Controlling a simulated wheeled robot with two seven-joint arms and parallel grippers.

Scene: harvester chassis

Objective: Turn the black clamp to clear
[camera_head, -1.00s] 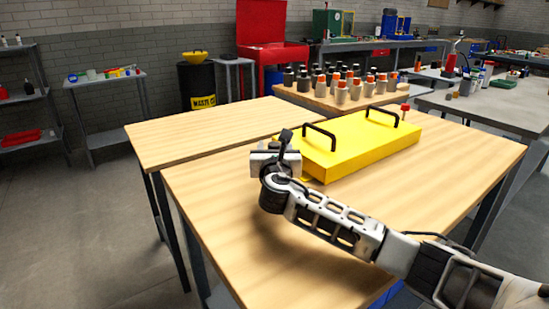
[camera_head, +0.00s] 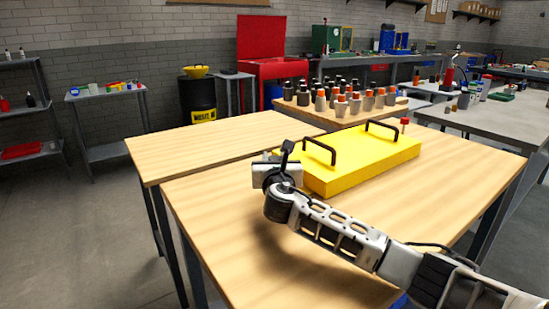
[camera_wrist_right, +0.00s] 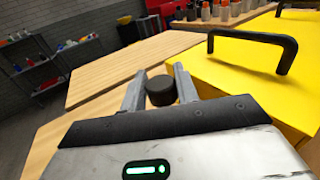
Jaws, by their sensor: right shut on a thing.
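A yellow box-shaped cover (camera_head: 362,158) with two black handles lies on the wooden table. The black clamp (camera_head: 287,146) stands at its near left corner, its dark end showing above my right gripper (camera_head: 283,165). In the right wrist view, a round black clamp end (camera_wrist_right: 161,91) sits between the two grey fingers of the right gripper (camera_wrist_right: 160,88), which is shut on it. The gripper hides the lower part of the clamp in the head view. My left gripper is not in view.
A red knob (camera_head: 404,122) stands at the cover's far right corner. Bare wooden tabletop (camera_head: 225,205) lies left and in front of the cover. Behind is a table with several bottles (camera_head: 340,100).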

